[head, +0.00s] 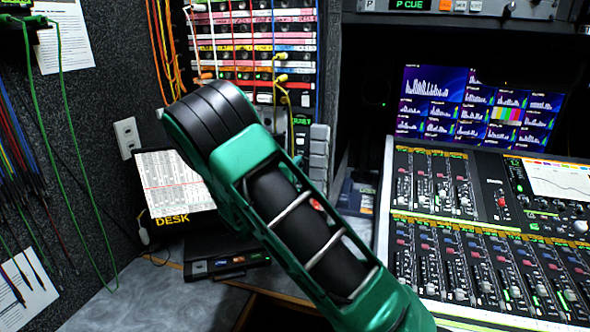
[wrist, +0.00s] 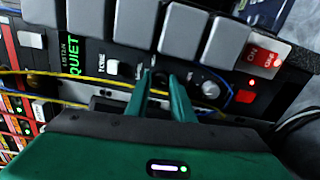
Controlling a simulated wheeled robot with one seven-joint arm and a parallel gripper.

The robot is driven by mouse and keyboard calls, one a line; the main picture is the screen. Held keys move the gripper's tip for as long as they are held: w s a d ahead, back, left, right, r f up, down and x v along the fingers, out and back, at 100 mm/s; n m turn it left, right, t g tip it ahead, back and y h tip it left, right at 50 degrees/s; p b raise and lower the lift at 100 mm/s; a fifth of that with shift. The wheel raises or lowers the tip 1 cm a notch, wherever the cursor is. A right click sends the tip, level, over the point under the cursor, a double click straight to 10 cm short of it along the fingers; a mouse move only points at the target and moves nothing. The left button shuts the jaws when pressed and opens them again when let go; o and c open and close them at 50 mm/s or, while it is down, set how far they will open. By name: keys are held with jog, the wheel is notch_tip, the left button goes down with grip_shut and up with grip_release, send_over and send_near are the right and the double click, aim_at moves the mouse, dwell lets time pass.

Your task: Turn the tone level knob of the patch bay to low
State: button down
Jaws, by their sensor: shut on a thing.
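The patch bay (head: 256,50) stands at the back centre in the head view, with rows of jacks and coloured label strips. Its lower panel fills the wrist view, with a TONE label (wrist: 112,68) on it. My gripper (wrist: 161,80) has its two green fingers close together at this panel, right of the label. They are shut on the small dark tone level knob (wrist: 160,75), which is mostly hidden between them. Its pointer and setting cannot be read. In the head view my arm hides the gripper and the knob.
A lit green QUIET sign (wrist: 73,57), several grey buttons (wrist: 183,28), a red ON button (wrist: 262,56) and a silver knob (wrist: 211,89) sit around the fingers. Yellow cables (wrist: 75,79) cross close by. A mixing console (head: 480,210) stands at the right.

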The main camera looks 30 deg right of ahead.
jog(key=shift+w+a+f+n, duration=0.2)
jog(key=shift+a+n, duration=0.15)
jog(key=shift+n, duration=0.65)
jog(key=c, duration=1.6)
grip_release()
jog(key=shift+f, duration=0.1)
jog(key=shift+o, duration=0.3)
jog(key=shift+s+d, duration=0.1)
jog(key=shift+d, duration=0.05)
jog(key=v, duration=1)
jog(key=shift+s+a, duration=0.2)
jog(key=shift+a, duration=0.05)
